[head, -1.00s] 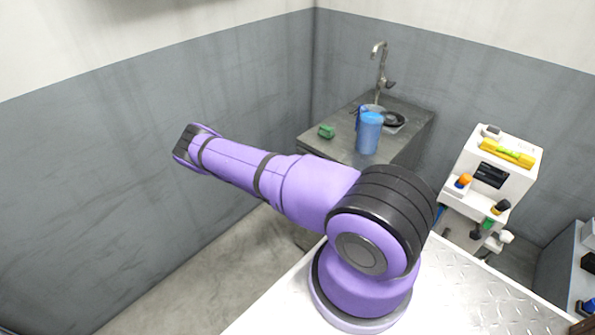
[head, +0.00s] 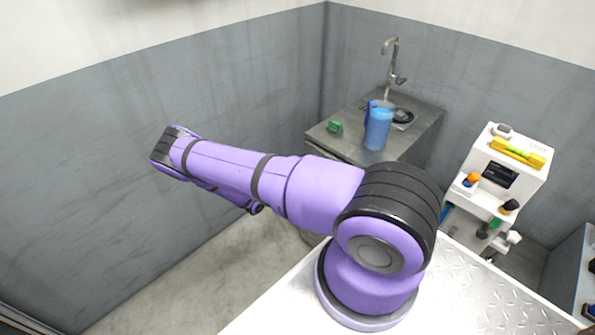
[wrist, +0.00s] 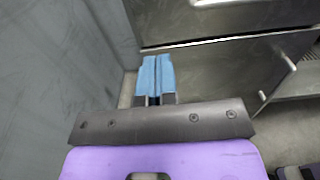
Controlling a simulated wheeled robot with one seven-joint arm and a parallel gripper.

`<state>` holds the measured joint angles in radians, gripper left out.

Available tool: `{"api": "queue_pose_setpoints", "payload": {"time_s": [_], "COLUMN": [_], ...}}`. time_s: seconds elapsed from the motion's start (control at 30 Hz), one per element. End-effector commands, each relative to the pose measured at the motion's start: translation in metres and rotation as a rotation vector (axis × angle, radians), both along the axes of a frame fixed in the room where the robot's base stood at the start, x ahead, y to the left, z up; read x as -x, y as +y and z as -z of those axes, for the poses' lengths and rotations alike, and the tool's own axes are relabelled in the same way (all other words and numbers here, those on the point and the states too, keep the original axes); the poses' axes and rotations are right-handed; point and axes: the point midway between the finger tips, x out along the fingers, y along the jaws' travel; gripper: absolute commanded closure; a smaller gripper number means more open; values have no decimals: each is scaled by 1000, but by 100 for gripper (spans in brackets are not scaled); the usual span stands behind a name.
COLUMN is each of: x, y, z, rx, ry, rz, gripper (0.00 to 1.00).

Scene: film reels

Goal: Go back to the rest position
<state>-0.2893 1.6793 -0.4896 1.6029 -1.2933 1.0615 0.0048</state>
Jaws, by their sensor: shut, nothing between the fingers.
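My gripper (wrist: 156,78) shows in the wrist view with its two blue fingers side by side, shut and empty. It points toward the floor in front of the steel cabinet doors, close to the grey wall. In the head view my purple arm reaches left from its base, bent at the elbow near the wall, and my gripper is hidden behind it.
A steel sink counter (head: 350,139) with a tap (head: 389,65) stands in the back corner. On it are a blue container (head: 378,130) and a green block (head: 335,127). A white cart (head: 517,177) with tools stands at the right. The floor (head: 190,275) at the left is bare.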

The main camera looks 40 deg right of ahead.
Motion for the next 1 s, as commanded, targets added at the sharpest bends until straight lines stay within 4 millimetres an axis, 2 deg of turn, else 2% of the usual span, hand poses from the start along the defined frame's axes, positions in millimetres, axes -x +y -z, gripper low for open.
{"api": "queue_pose_setpoints", "payload": {"time_s": [0.03, 0.2, 0.57, 0.67, 0.77, 1.0], "x": [0, 1, -1, -6, -12, -24], "y": [8, 22, 26, 30, 37, 56], "z": [0, 0, -4, -18, -43, -114], "rx": [-1, 0, -5, -23, -58, -165], "ry": [0, 1, -8, -42, -99, -261], "rz": [-3, -1, 8, 39, 92, 240], "gripper": [100, 100, 100, 100, 100, 100]}}
